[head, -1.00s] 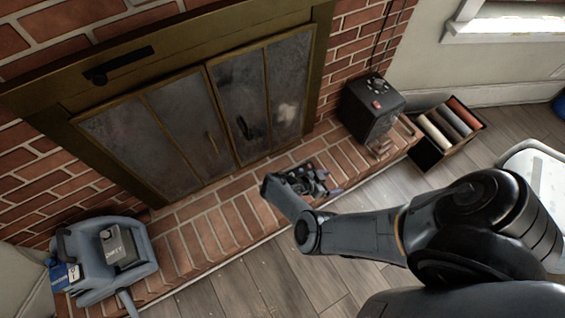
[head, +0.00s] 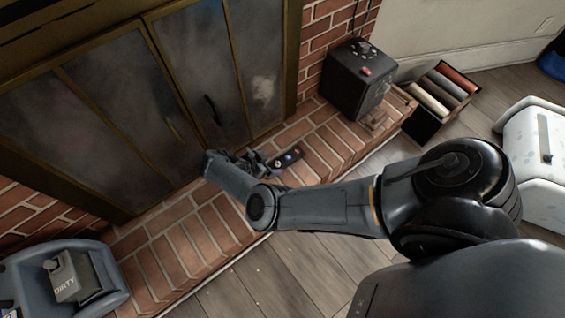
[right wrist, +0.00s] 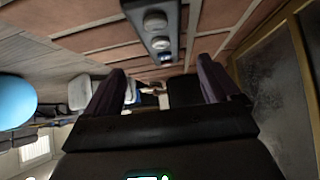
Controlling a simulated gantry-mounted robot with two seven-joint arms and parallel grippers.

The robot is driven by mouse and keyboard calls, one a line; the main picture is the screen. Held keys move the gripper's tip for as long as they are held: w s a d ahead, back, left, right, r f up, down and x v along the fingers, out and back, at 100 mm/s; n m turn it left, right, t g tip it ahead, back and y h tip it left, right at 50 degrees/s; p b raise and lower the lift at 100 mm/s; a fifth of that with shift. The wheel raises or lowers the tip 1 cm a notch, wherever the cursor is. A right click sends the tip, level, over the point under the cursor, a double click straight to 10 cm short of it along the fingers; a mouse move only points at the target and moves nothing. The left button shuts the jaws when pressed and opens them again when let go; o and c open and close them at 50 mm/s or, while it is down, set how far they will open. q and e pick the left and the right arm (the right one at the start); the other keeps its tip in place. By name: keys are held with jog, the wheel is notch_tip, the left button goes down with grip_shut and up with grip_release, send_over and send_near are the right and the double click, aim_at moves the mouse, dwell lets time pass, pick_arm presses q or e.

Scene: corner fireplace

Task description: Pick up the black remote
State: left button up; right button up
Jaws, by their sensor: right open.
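The black remote (head: 287,158), with blue and red marks, lies on the brick hearth just right of my right gripper (head: 252,163) in the head view. In the right wrist view the remote (right wrist: 157,28) shows round buttons at the top of the picture, ahead of the gap between the fingertips. My right gripper (right wrist: 162,70) is open, its two dark fingers apart with nothing held between them. It is low over the hearth; the exact gap to the remote cannot be told. My left gripper is not in view.
The brick hearth (head: 205,232) runs along the glass fireplace doors (head: 130,90). A black box-shaped heater (head: 352,82) stands at its right end, beside a crate of rolls (head: 425,128). A grey carpet-cleaner-like machine (head: 95,275) marked DIRTY is at lower left.

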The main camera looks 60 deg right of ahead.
aim_at(283, 161)
jog(key=x, duration=0.2)
jog(key=shift+s+f+b, duration=0.35)
jog(key=shift+w+d+f+b, duration=0.1)
jog(key=shift+d+f+b, duration=0.3)
jog(key=shift+d, duration=0.1)
jog(key=b+x, duration=0.2)
jog(key=x, duration=0.1)
jog(key=shift+w+d+r, duration=0.1)
jog(key=shift+w+d, duration=0.1)
jog(key=shift+d, duration=0.05)
jog(key=shift+s+d+f, duration=0.25)
jog(key=shift+s+d, duration=0.05)
jog(key=shift+d, duration=0.05)
jog(key=shift+w, duration=0.1)
jog(key=shift+w+a, duration=0.1)
jog(key=c, duration=1.2)
jog(key=shift+r, duration=0.1)
